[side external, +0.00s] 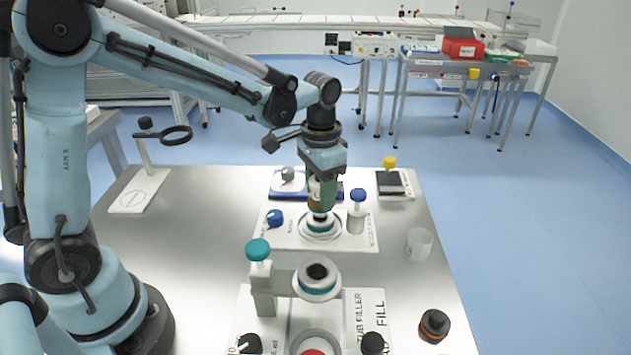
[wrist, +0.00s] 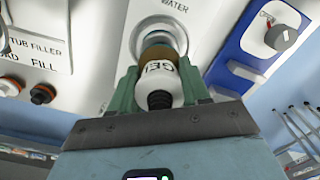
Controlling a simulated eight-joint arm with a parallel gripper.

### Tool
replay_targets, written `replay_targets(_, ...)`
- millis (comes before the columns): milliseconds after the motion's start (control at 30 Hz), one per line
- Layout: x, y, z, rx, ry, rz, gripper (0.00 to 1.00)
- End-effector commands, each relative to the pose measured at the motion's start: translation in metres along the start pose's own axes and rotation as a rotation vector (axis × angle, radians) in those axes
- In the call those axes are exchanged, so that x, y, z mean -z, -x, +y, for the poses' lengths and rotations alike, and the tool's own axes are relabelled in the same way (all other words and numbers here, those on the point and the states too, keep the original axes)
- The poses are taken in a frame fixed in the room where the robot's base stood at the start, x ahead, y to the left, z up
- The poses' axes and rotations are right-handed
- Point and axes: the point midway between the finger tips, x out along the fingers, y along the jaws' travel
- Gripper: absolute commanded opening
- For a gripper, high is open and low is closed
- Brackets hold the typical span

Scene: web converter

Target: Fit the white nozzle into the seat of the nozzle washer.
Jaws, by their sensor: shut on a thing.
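My gripper (side external: 321,196) points down over the round pale seat (side external: 320,230) of the white board that I take for the nozzle washer (side external: 352,242). In the wrist view, its green fingers (wrist: 157,70) are shut around a white piece with dark lettering, seemingly the white nozzle (wrist: 162,78). It has a black ribbed end towards the camera and a brown part towards the seat (wrist: 157,24). It looks roughly upright and in line with the seat. Its lower end is hidden, so I cannot tell whether it touches the seat.
The tub filler (side external: 318,283), with a raised ring and teal knob (side external: 258,250), stands in front. A blue knob (side external: 275,217) and blue-topped post (side external: 358,197) flank the seat. A clear cup (side external: 418,244) and black-orange cap (side external: 434,325) are at right.

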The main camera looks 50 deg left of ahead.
Motion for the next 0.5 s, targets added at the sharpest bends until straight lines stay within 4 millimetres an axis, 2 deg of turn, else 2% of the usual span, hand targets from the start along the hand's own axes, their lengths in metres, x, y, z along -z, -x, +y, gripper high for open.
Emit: replay_targets(500,0.0002,-0.0095,0.0000,0.000,0.000,0.000,0.01)
